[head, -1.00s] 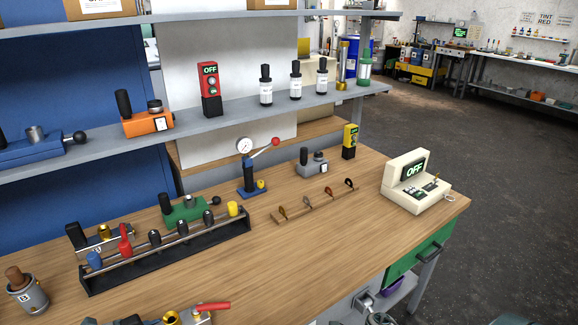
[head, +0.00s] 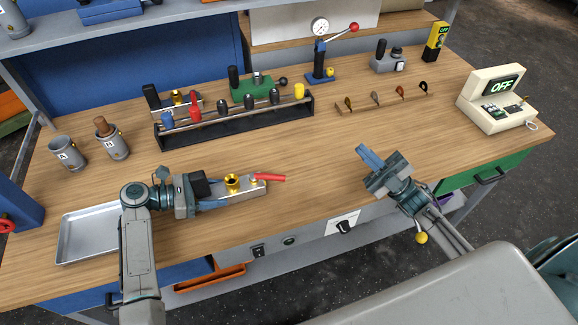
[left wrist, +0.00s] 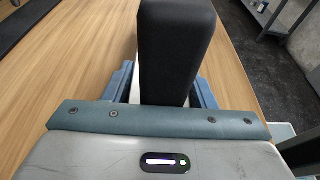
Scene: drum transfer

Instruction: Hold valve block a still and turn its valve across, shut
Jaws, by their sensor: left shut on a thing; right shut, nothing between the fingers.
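A silver valve block (head: 243,193) lies near the front of the bench, with a brass port (head: 232,182) on top and a red lever (head: 268,178) pointing right, roughly along the block's length. No letter is readable on it. My left gripper (head: 197,192) is shut on the block's black grip (head: 200,184). In the left wrist view the black grip (left wrist: 172,50) stands between the fingers and hides most of the block. My right gripper (head: 368,157) is shut and empty, above the bench to the right of the lever, clear of it.
A similar block (head: 155,103) with a brass port stands behind the black tool rack (head: 235,125). Cups (head: 67,153) stand at left, beyond a metal tray (head: 75,238). A cream box (head: 497,98) reading OFF stands at right. Bench between lever and right gripper is clear.

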